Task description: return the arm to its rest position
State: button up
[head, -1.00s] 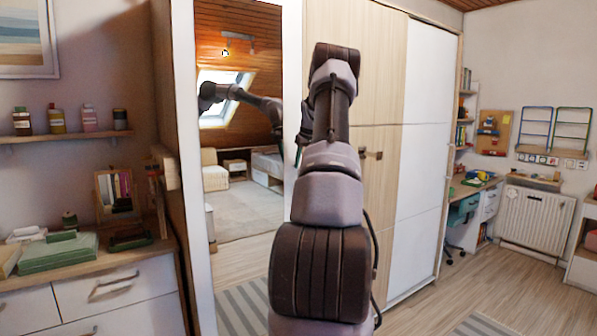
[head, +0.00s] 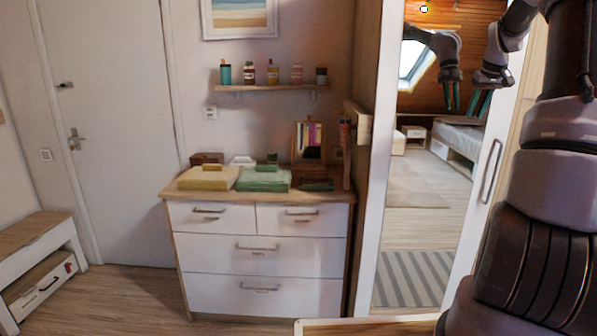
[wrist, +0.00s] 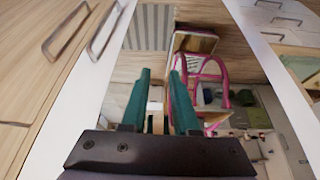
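My gripper (head: 480,104) hangs with its green fingers pointing down in front of the tall mirror (head: 425,190) at the right of the head view. Its reflection shows in the glass just to its left. In the wrist view, my gripper (wrist: 157,90) has its two green fingers apart, with floor and furniture seen between them and nothing held. My arm is bent and fills the right edge of the head view. Part of it is cut off by the frame.
A shelf (head: 270,88) with bottles hangs above. A door (head: 110,130) and low bench (head: 35,235) are at left. A pink-framed object (wrist: 222,75) shows in the wrist view.

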jog(key=s+a+r+m+t, duration=0.1)
jog(key=s+a+r, duration=0.3)
jog(key=s+a, duration=0.5)
jog(key=s+a+r, duration=0.4)
jog(key=s+a, duration=0.1)
jog(key=a, duration=0.7)
jog(key=s+a+f+y, duration=0.1)
jog(key=s+a, duration=0.3)
jog(key=s, duration=0.3)
jog(key=s+a+f+m+t, duration=0.1)
jog(key=s+a+f, duration=0.1)
jog(key=s+a, duration=0.2)
jog(key=s+a+f+y, duration=0.1)
jog(key=s+a, duration=0.3)
jog(key=s, duration=0.6)
jog(key=shift+f+m+y, duration=0.15)
jog(key=shift+m+y, duration=0.15)
jog(key=shift+m, duration=0.1)
jog(key=shift+s+a, duration=0.1)
